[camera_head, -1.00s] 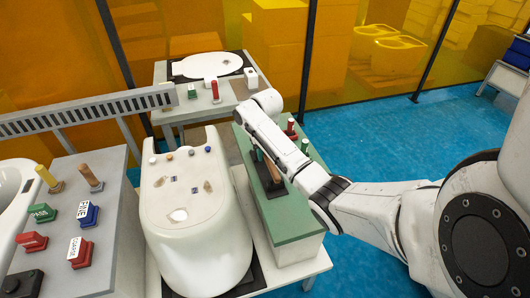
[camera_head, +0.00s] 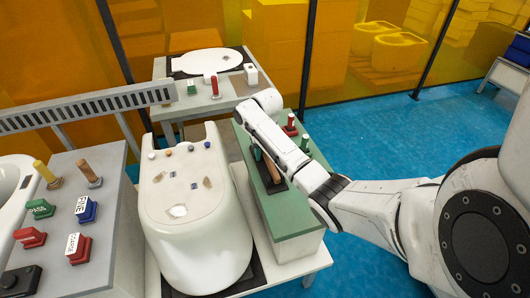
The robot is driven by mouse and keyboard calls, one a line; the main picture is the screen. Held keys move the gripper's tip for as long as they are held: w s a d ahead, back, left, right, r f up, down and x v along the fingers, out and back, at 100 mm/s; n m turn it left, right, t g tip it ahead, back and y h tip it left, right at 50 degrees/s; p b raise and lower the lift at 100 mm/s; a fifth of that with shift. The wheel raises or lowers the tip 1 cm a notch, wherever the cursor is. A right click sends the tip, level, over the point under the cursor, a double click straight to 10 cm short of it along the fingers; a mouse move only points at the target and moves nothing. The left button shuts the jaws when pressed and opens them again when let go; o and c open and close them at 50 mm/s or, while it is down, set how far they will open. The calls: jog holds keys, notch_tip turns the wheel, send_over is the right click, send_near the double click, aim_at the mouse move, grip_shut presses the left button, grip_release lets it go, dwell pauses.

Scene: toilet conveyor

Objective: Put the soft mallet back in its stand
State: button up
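A wooden-handled tool (camera_head: 272,168) stands on a dark base (camera_head: 279,187) on the green-topped bench (camera_head: 285,215), right of the toilet bowl. It may be the soft mallet in its stand, but my forearm crosses close to it and its head cannot be made out. My arm reaches from the right over this bench, with its wrist end above the bench's far end. My gripper's fingers are hidden behind the arm, so I cannot see what they hold.
A white toilet bowl (camera_head: 195,225) with small items on top stands left of the bench. Red (camera_head: 291,122) and green (camera_head: 305,141) pieces sit right of my forearm. A grey console (camera_head: 110,225) with stamps is at left. A table (camera_head: 190,108) stands behind. Blue floor at right is clear.

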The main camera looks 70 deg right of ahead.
jog(key=shift+o, duration=1.1)
jog(key=shift+a+f, duration=0.1)
jog(key=r, duration=1.1)
jog(key=shift+s+a, duration=0.25)
